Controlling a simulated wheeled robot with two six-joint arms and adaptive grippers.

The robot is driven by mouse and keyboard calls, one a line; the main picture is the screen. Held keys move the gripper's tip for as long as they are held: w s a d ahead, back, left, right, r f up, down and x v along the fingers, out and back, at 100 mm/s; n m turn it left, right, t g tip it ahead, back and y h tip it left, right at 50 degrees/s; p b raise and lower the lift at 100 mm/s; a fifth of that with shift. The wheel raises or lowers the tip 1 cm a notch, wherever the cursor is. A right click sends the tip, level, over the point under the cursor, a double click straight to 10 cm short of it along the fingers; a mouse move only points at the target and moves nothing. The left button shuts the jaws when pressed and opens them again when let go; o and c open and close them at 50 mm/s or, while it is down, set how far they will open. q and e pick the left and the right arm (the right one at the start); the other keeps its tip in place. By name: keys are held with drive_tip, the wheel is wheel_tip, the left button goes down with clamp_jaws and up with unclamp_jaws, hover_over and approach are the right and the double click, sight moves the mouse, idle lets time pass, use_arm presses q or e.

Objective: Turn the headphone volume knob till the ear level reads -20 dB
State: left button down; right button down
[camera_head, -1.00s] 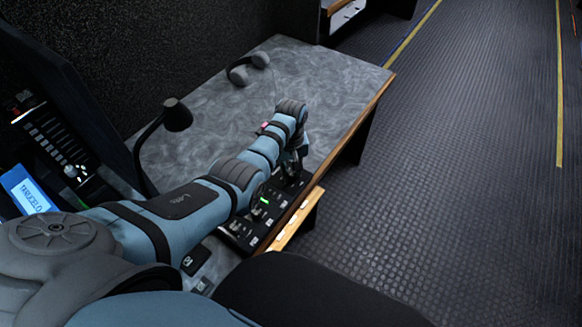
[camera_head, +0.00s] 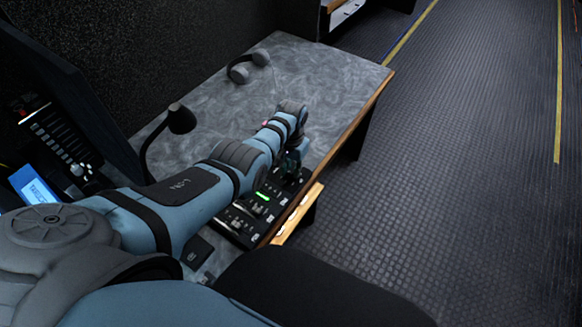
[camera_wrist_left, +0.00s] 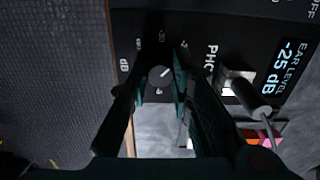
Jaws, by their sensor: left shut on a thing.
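The headphone volume knob (camera_wrist_left: 158,77) is a small dark round knob with a pale pointer line, set in a black panel (camera_wrist_left: 222,22) with white lettering. In the left wrist view the ear level display (camera_wrist_left: 290,70) reads -25 dB in light blue. My left gripper (camera_wrist_left: 161,68) is shut on the knob, with one dark finger on each side of it. In the head view my left gripper (camera_head: 289,163) is at the far end of the panel, and the arm hides part of it. The knob is hidden in the head view. My right gripper is not in view.
Headphones (camera_head: 247,66) lie at the back of the grey desk (camera_head: 330,85). A metal lever or switch (camera_wrist_left: 255,103) sticks out near the display. A wooden ledge (camera_head: 297,214) runs along the panel's front.

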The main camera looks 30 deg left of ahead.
sight(291, 171)
use_arm(q)
drive_tip(key=shift+w, duration=0.1)
idle(0.3)
drive_tip(key=c, duration=1.4)
unclamp_jaws()
drive_tip(key=shift+r, duration=0.1)
wheel_tip(291, 171, up, 12)
drive_tip(key=shift+f, duration=0.1)
